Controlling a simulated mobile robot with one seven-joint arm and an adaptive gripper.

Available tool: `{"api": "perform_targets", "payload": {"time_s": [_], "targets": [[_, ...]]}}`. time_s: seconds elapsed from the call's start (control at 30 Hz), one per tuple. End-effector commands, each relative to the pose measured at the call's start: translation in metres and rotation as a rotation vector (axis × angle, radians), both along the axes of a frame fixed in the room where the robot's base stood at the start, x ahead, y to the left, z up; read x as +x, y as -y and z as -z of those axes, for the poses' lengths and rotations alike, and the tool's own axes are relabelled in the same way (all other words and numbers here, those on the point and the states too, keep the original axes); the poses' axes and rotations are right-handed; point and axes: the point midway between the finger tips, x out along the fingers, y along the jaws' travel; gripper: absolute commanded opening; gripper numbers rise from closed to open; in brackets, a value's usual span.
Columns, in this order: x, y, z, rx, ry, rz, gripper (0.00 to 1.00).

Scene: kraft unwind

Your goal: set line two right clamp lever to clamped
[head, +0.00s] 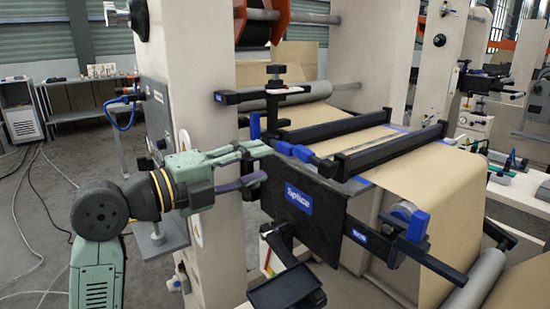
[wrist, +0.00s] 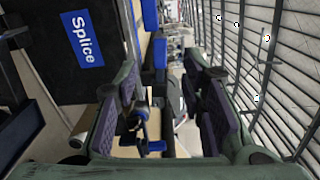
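My gripper (head: 264,163) is open and empty at the left end of the splice table, its fingers pointing right. The wrist view also shows its spread fingers (wrist: 165,105) with purple pads. An upright blue lever (head: 255,125) stands just above the upper finger in the head view. A blue-ended lever (head: 295,151) lies at the near end of the left black clamp bar (head: 327,130), right of the fingertips. A second black clamp bar (head: 390,150) crosses the brown web to the right. I cannot tell which lever is line two's right one. In the wrist view a blue part (wrist: 160,53) shows beyond the fingers.
A black "Splice" panel (head: 303,205) hangs below the fingers. A blue-faced roller bracket (head: 408,220) juts out at the right front. A black tray (head: 286,291) is below. A beige machine column (head: 205,80) stands behind my gripper.

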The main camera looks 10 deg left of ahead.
Motion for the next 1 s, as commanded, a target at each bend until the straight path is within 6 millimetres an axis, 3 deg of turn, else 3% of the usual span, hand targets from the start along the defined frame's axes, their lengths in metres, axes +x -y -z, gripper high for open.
{"api": "perform_targets", "payload": {"time_s": [0.4, 0.57, 0.67, 0.8, 0.87, 1.0], "targets": [[-0.009, -0.009, 0.0, 0.001, 0.001, 0.0, 0.37], [-0.013, -0.005, -0.012, -0.022, 0.032, 0.023, 0.27], [-0.027, 0.005, -0.047, -0.098, 0.131, 0.091, 0.21], [-0.07, 0.011, -0.132, -0.325, 0.35, 0.234, 0.11], [-0.091, 0.002, -0.17, -0.452, 0.44, 0.286, 0.07], [-0.129, -0.04, -0.242, -0.776, 0.583, 0.358, 0.0]]}}
